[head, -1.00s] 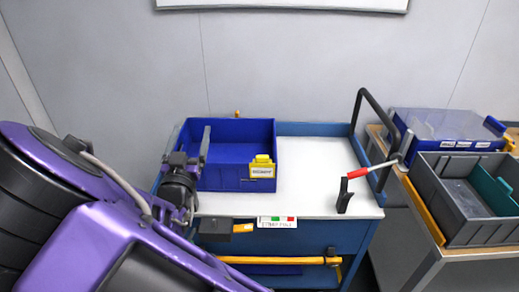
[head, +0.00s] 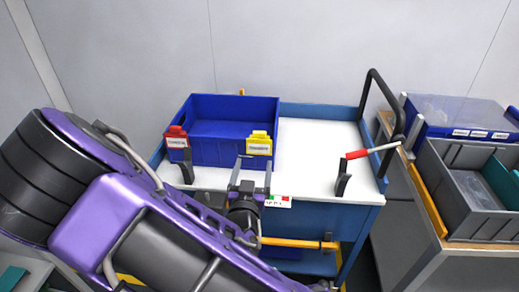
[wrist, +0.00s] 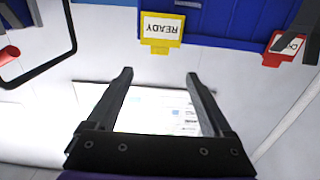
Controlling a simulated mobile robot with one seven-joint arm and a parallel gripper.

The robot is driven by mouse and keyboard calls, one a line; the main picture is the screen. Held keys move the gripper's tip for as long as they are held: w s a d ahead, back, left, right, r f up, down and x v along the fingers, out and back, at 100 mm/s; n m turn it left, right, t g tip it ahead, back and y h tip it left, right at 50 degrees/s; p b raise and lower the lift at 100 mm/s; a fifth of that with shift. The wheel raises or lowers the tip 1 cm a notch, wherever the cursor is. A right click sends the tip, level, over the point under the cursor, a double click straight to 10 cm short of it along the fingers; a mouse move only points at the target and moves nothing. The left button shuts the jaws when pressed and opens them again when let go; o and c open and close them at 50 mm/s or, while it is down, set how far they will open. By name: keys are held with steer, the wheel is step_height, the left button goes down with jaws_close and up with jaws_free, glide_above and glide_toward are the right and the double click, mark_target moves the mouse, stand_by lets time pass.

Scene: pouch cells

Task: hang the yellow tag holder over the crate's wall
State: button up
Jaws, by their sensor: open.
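The yellow tag holder (head: 259,143) is on the front wall of the blue crate (head: 212,152), near its right corner, with its top at the rim. It looks upright, its white label facing out. In the wrist view the yellow tag holder (wrist: 162,30) appears upside down, its label reading READY, against the crate (wrist: 228,18). My gripper (head: 253,161) is open and empty, in front of the crate just below the tag holder. In the wrist view my gripper's fingers (wrist: 158,76) are spread, with a gap between them and the tag holder. The holder's back is hidden.
A red tag holder (head: 176,138) is on the crate's front left. Black uprights (head: 187,166) (head: 343,179) stand on the white cart top (head: 305,160), one near a red-gripped rod (head: 360,153). A black handle (head: 373,90) rises at right.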

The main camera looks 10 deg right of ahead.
mark_target(259, 134)
steer(key=x, duration=1.4)
steer(key=shift+w+d+r, duration=0.1)
steer(key=shift+w+r, duration=0.15)
steer(key=shift+w, duration=0.05)
jaws_close()
steer(key=shift+r, duration=0.1)
